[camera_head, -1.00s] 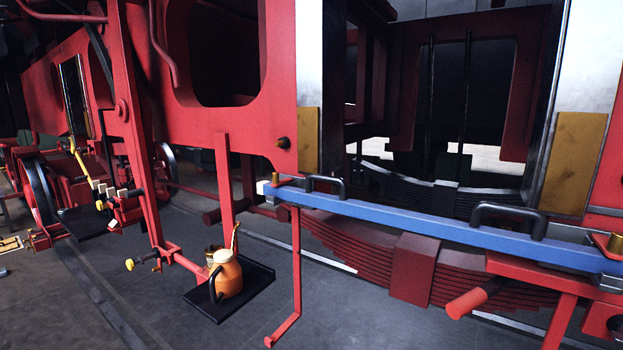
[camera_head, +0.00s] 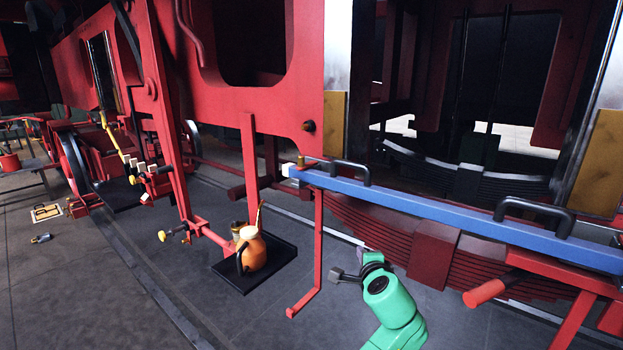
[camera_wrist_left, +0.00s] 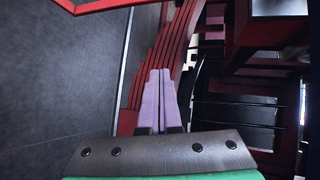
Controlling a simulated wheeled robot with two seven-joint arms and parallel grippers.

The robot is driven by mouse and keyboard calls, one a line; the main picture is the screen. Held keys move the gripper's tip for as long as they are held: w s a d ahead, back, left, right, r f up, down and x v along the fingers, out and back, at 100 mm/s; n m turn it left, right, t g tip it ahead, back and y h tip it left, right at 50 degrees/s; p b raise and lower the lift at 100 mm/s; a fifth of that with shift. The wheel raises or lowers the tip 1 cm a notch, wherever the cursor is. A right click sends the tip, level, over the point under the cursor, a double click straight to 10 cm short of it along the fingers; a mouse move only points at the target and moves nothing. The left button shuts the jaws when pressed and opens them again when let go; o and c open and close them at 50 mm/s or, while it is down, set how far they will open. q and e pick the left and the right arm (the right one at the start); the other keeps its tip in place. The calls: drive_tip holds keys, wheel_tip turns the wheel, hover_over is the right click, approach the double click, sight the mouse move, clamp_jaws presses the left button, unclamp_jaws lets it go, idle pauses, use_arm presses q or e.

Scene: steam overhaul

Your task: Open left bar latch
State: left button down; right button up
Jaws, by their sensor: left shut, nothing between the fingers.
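The blue bar (camera_head: 430,209) runs across the red frame in the head view, with two black handles on top. At its left end are a white tip (camera_head: 289,170) and a small brass-coloured latch piece (camera_head: 301,162). The latch piece looks upright; its exact state is too small to tell. My left gripper (camera_head: 362,254) is at the lower middle, below the bar and right of the latch, apart from both. In the left wrist view its purple fingers (camera_wrist_left: 158,100) are together, with nothing between them. My right gripper is not in view.
A red hanging bracket (camera_head: 318,250) drops below the bar's left end. An orange oil can (camera_head: 251,250) stands on a black tray (camera_head: 284,262) to the left. Red leaf springs (camera_head: 370,225) lie behind the bar. A red cylinder end (camera_head: 484,293) juts out at right.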

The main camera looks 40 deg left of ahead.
use_arm(q)
drive_tip(key=s+a+r+n+y, duration=0.1)
drive_tip(key=s+r+n+y, duration=0.2)
drive_tip(key=r, duration=0.7)
drive_tip(key=s+a+r+y, duration=0.1)
drive_tip(key=s+r+y, duration=0.25)
drive_tip(key=r, duration=0.75)
drive_tip(key=p, duration=0.5)
approach(312, 165)
wheel_tip(312, 165, up, 3)
drive_tip(key=w, duration=0.2)
drive_tip(key=shift+g+h, duration=0.3)
drive_tip(key=shift+h, duration=0.15)
drive_tip(key=a, duration=0.1)
drive_tip(key=a+p, duration=0.1)
drive_tip(key=a, duration=0.1)
drive_tip(key=a+p, duration=0.1)
drive_tip(key=a, duration=0.1)
drive_tip(key=shift+s, duration=0.3)
drive_tip(key=shift+f, duration=0.15)
drive_tip(key=shift+w, duration=0.1)
